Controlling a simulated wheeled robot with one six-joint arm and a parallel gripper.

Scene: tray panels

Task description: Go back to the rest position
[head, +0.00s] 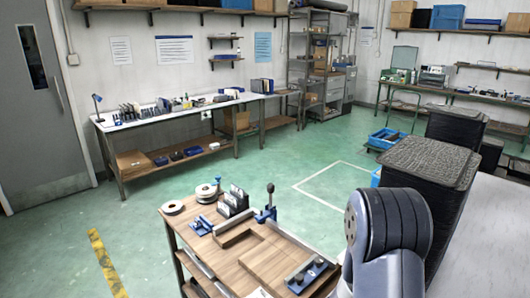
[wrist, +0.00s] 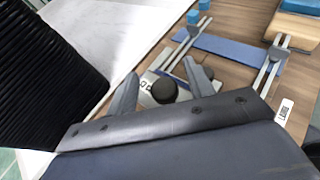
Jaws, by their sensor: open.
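My gripper (wrist: 160,68) shows in the wrist view with its two grey fingers spread apart. A black round knob (wrist: 158,91) on a metal plate appears between and beyond the fingers. I cannot tell how far the knob is from them, and nothing is clamped. Below is a wooden bench top (wrist: 233,77) with a blue bar (wrist: 232,48) and metal rails. In the head view my arm stands at the lower right, beside the small wooden bench (head: 218,254); the gripper is hidden or out of frame there.
In the head view the bench carries white rolls (head: 172,207), a blue-based lever clamp (head: 268,206) and a blue-and-grey fixture (head: 306,273). Dark ribbed stacks (head: 424,165) stand close behind my arm; one fills the left of the wrist view (wrist: 45,70). Green floor (head: 270,165) is open beyond the bench.

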